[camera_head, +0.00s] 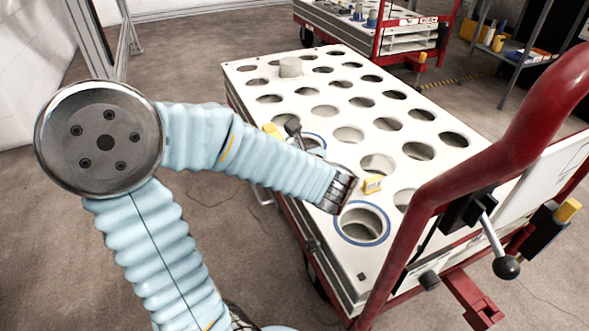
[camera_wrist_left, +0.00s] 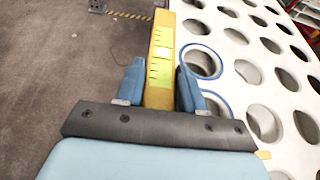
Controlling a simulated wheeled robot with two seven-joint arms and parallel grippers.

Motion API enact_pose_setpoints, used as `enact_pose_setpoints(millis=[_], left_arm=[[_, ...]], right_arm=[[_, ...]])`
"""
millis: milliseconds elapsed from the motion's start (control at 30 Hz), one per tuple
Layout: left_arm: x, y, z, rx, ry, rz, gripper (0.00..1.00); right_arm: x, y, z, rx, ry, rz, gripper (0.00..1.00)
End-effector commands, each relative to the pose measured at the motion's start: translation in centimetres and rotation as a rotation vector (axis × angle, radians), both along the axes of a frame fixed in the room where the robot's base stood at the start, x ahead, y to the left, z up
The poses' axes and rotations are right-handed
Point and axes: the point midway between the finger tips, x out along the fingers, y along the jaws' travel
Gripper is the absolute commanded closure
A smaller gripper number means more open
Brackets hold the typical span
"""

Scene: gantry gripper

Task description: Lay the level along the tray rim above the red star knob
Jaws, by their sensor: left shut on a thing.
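My left gripper (camera_wrist_left: 160,88) is shut on the yellow level (camera_wrist_left: 161,50), with one blue finger on each side of it. The level points away from the gripper along the left edge of the white tray (camera_wrist_left: 229,50), beside a blue-ringed hole. I cannot tell whether it touches the rim. In the head view my left arm reaches over the near left part of the tray (camera_head: 333,238) and hides the gripper. A yellow piece (camera_head: 271,130) shows behind the arm, probably the level's far end. I see no red star knob. My right gripper is not in view.
The tray has many round holes, and a pale cylinder (camera_head: 290,67) stands at its far left. A red tube frame (camera_head: 455,185) and a ball-ended lever (camera_head: 506,267) stand at the right. Another cart (camera_head: 365,30) is behind. Floor left of the tray is open.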

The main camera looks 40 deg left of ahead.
Motion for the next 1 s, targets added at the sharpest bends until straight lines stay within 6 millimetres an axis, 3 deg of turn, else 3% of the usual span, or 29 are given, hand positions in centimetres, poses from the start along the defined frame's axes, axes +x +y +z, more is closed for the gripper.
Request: enact_pose_setpoints(millis=[133,333,567,800,1000], left_arm=[[3.9,1.8,-2.3,0.000,0.002,0.005,1.00],[6.8,3.1,-6.1,0.000,0.003,0.004,1.00],[8.1,3.6,-7.4,-0.001,0.001,0.003,1.00],[8.6,3.8,-10.9,-0.001,0.003,0.003,1.00],[8.6,3.8,-11.0,-0.001,-0.001,0.004,1.00]], right_arm=[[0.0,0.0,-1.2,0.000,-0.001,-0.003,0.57],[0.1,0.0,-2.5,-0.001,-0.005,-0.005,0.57],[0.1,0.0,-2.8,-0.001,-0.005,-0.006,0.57],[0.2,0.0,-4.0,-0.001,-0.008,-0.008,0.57],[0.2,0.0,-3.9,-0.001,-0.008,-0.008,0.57]])
